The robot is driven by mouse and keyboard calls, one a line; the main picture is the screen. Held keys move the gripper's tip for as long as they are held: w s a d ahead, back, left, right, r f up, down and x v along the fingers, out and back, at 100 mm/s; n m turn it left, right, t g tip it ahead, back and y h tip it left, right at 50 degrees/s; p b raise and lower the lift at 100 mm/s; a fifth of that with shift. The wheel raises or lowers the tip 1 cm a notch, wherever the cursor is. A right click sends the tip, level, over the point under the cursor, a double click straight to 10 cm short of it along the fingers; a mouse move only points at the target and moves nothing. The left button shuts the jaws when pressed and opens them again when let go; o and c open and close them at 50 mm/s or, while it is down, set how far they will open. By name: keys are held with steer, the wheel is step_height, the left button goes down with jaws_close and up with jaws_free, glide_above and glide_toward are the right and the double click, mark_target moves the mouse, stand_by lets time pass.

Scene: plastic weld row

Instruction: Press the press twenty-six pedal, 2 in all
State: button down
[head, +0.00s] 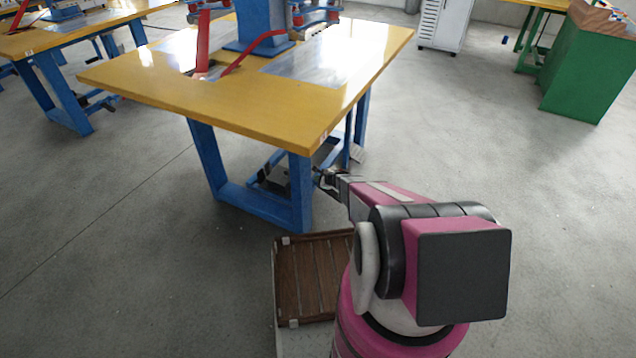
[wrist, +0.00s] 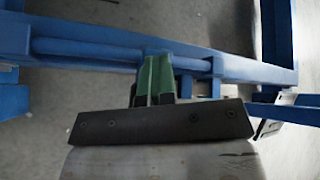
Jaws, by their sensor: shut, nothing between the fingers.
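The nearer press table (head: 330,95) has a yellow top, blue legs and a blue press (head: 262,22) on it. Its edge mark is too small to read. Under it, low between the legs, is a dark pedal-like part (head: 272,178), partly hidden by a leg; I cannot tell whether it is pressed. My gripper (head: 320,178) reaches in low beside the table's near right leg. In the wrist view my gripper (wrist: 154,78) has its greenish fingers shut and empty, pointing at a blue bar (wrist: 90,50). I cannot tell whether they touch it.
A slatted brown platform (head: 310,275) lies on the floor beside my base. A second yellow press table (head: 60,35) stands at the left. A green bench (head: 590,70) and a white cabinet (head: 443,25) stand behind. The floor at left and right is clear.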

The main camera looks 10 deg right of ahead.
steer(key=shift+f, duration=0.65)
steer(key=shift+r, duration=0.1)
steer(key=shift+s+d+r, duration=0.1)
steer(key=shift+r, duration=0.55)
steer(key=shift+s+d+r, duration=0.1)
steer(key=shift+r, duration=0.6)
steer(key=r, duration=0.5)
steer(key=shift+s+d, duration=0.25)
steer(key=shift+d, duration=0.15)
steer(key=shift+a, duration=0.1)
stand_by(1.8)
